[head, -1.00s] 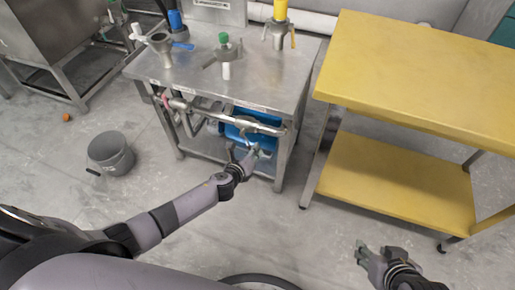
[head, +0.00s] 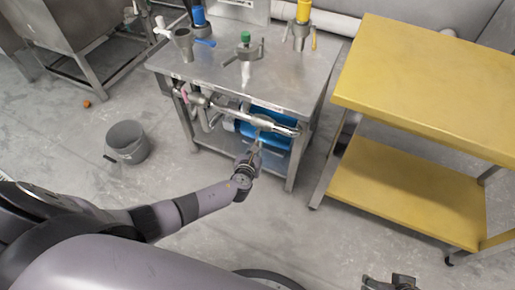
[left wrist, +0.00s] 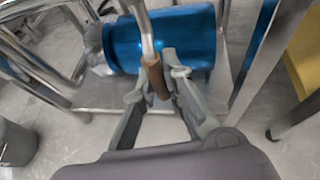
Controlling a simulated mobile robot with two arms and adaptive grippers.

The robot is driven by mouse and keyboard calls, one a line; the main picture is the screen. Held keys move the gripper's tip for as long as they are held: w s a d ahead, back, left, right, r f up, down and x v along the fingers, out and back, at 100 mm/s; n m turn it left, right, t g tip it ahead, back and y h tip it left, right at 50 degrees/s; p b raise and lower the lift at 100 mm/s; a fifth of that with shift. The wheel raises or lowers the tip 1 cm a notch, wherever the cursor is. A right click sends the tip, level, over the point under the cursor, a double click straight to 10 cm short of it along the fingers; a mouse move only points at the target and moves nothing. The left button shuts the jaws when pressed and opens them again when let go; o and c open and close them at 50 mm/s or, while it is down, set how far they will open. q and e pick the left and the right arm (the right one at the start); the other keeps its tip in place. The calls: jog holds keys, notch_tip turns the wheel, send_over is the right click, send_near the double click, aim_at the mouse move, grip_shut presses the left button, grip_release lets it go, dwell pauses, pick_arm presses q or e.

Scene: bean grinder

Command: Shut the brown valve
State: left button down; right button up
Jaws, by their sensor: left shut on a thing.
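The brown valve's handle (left wrist: 156,77) hangs from a metal stem in the left wrist view, in front of a blue cylinder. My left gripper (left wrist: 157,84) has its two fingers on either side of the brown handle and is shut on it. In the head view my left gripper (head: 256,149) is just below the steel pipe (head: 240,116) along the front of the metal table; the handle is too small there to make out clearly. My right gripper (head: 388,283) is cut off at the bottom edge, away from the valve, and its fingers are not clear.
The blue cylinder (head: 270,136) lies under the metal table (head: 212,66), which carries funnels and coloured valves on top. A yellow two-level table (head: 425,85) stands to the right. A grey bucket (head: 127,142) stands on the floor at left. The floor in front is open.

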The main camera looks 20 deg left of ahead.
pick_arm(q)
jog(key=shift+a, duration=0.1)
dwell(0.3)
jog(key=c, duration=1.6)
grip_release()
jog(key=shift+c, duration=0.2)
jog(key=v, duration=1.2)
